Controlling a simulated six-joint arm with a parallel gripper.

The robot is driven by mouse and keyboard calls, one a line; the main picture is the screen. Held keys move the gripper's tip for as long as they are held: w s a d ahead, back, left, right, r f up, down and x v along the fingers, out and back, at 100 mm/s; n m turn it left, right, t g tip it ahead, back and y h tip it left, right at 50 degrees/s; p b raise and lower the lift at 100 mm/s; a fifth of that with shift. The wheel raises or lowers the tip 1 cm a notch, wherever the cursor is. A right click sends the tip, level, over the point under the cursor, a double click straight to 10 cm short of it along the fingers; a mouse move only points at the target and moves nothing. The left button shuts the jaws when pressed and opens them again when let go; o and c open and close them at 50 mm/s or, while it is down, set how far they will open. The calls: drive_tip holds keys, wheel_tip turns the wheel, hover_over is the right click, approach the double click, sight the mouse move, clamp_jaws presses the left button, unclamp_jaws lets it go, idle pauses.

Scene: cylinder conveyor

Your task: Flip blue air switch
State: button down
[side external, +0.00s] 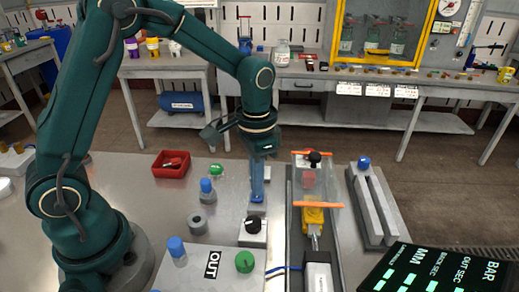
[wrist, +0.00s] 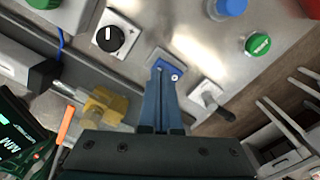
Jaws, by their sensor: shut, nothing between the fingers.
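My gripper's blue fingers (side external: 257,196) point straight down in the side view, shut and holding nothing. In the wrist view, the closed fingertips (wrist: 163,70) are over a small pale plate (wrist: 152,57) with a blue part (wrist: 175,76) beside the tips. This looks like the blue air switch. The fingers cover much of it, so I cannot tell which way its lever sits or whether I touch it. In the side view the plate (side external: 257,210) shows just under the fingertips.
A black dial (side external: 252,226) is close by on the near side. The conveyor (side external: 331,235) with a yellow fixture (side external: 313,217) runs alongside. A blue-topped cylinder (side external: 207,187) and red bin (side external: 171,164) stand left.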

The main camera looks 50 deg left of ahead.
drive_tip(key=shift+f, duration=0.8)
idle(0.4)
drive_tip(key=shift+r, duration=3.55)
wheel_tip(320, 180, up, 4)
drive_tip(key=t, duration=0.2)
hover_over(253, 197)
drive_tip(key=s+r+t, duration=0.1)
drive_tip(key=s+r, duration=0.3)
drive_tip(key=s, duration=0.1)
drive_tip(key=s+f+n+t, duration=0.2)
drive_tip(key=s+n, duration=0.1)
drive_tip(key=s, duration=0.4)
drive_tip(key=shift+s+a+f+t, duration=0.15)
drive_tip(key=shift+a+f+t, duration=0.1)
drive_tip(key=shift+a+t, duration=0.1)
